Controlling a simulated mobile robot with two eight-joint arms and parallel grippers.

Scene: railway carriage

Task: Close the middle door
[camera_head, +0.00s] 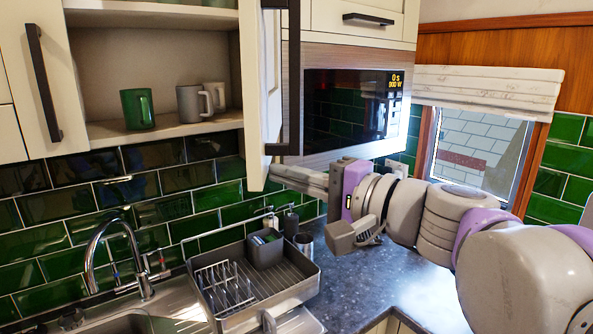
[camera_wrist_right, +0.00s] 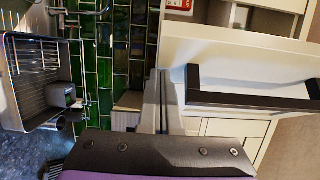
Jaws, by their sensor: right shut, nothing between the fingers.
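The middle door (camera_head: 262,85) is a cream cabinet door standing open, seen nearly edge-on in the head view. Its black bar handle (camera_head: 294,80) is on the side facing right. In the right wrist view the door (camera_wrist_right: 235,50) is a white panel with the black handle (camera_wrist_right: 250,98) across it. My right gripper (camera_head: 276,172) is shut and empty at the door's lower edge, just below the handle. Its fingers (camera_wrist_right: 158,85) also show beside the door in the wrist view. I cannot tell whether they touch it. My left gripper is not in view.
The open cupboard holds a green mug (camera_head: 138,109) and grey mugs (camera_head: 194,103). A microwave (camera_head: 350,112) is right of the door. Below are a dish rack (camera_head: 228,318), a tap (camera_head: 97,250) and a dark worktop (camera_head: 385,268). A closed door with a handle (camera_head: 43,85) is at left.

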